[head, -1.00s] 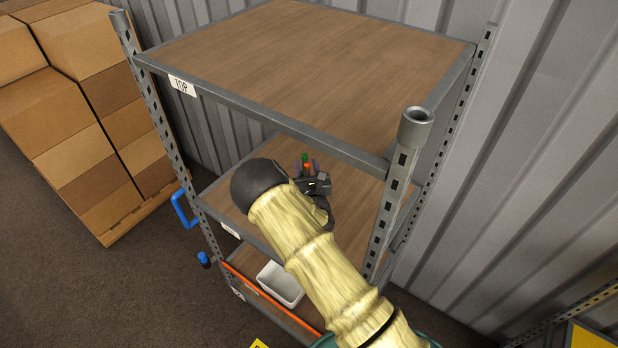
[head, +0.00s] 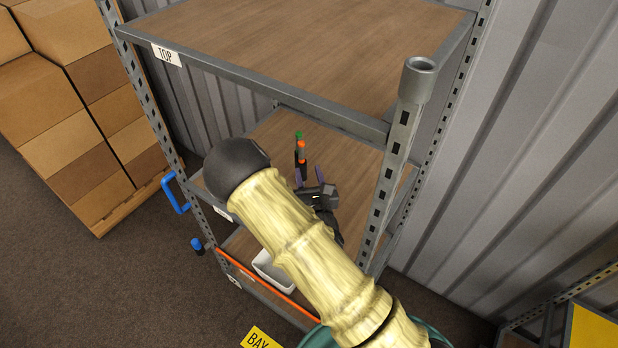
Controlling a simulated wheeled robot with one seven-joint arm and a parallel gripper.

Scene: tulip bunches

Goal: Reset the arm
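My gripper (head: 308,175) is over the front part of the shelf unit's middle deck (head: 345,172), below the top deck. Its two fingers look spread apart with nothing visible between them. A slim upright item with an orange body and a green top (head: 301,150) stands on the middle deck just beyond the fingers. It is too small to tell whether it is a tulip bunch, and its lower end is partly hidden by the gripper. My arm crosses in front of the shelf and hides part of the lower decks.
The bare wooden top deck (head: 310,45) overhangs the gripper. A metal post (head: 395,160) stands close to its right. A white bin (head: 270,270) sits on the lower deck. Stacked boxes (head: 60,130) stand at left, and a ribbed wall (head: 530,150) is behind.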

